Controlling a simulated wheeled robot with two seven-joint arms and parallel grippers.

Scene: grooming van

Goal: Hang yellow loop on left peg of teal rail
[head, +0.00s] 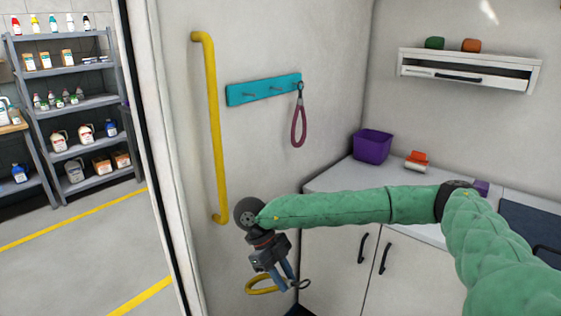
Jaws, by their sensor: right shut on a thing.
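A dark red loop (299,121) hangs from the right peg. My right gripper (287,282) points down, low in front of the wall and well below the rail. It is shut on the yellow loop (262,285), which sticks out to the left of the fingers, with a small dark ring (304,284) to their right. My left gripper is not in the head view.
A yellow grab bar (212,130) stands out from the wall left of the rail. A purple bin (372,146) and an orange-and-white brush (417,160) sit on the counter. A white wall shelf (468,72) is at upper right.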

